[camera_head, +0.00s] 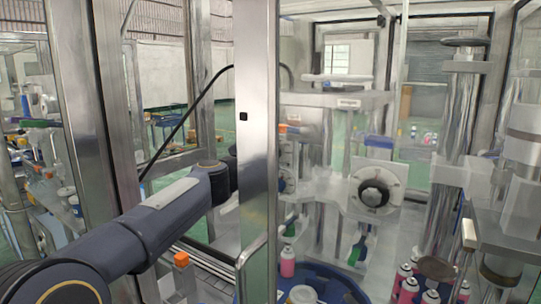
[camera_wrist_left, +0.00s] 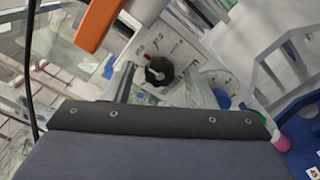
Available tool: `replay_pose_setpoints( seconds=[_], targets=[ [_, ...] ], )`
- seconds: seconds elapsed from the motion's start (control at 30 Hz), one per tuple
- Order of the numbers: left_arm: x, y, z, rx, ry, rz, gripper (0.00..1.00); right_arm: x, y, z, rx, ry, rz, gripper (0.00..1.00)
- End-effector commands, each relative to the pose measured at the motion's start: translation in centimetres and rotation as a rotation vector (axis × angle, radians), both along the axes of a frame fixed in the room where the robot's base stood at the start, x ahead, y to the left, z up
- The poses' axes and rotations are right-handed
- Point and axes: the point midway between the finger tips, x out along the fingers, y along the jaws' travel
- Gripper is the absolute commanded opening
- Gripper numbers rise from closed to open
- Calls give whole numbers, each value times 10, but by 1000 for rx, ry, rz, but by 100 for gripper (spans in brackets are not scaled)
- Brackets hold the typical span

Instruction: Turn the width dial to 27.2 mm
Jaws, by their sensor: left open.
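A large dark dial (camera_head: 374,194) on a white square plate shows right of the post. I cannot tell whether it is the same knob. The dial's reading is too small to read. My right gripper is not in view.
A metal post (camera_head: 257,130) stands in front of the machine. An orange block (camera_wrist_left: 95,22) shows close by at the upper left of the wrist view. A thick metal column (camera_head: 455,130) stands at right.

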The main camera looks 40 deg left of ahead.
Motion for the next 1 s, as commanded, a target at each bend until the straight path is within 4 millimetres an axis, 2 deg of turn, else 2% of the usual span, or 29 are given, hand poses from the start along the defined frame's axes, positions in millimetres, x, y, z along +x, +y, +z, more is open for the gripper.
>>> replay_pose_setpoints(
  seconds=[0.07, 0.4, 0.73, 1.0],
  targets=[
    [0, 0, 0, 0, 0, 0, 51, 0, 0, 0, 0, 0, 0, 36],
    [0, 0, 0, 1, 1, -1, 8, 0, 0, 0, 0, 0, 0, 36],
    [0, 0, -2, 47, 6, -1, 6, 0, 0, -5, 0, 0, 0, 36],
    [0, -1, -3, 218, 23, -3, 6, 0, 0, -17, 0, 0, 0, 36]
  ],
)
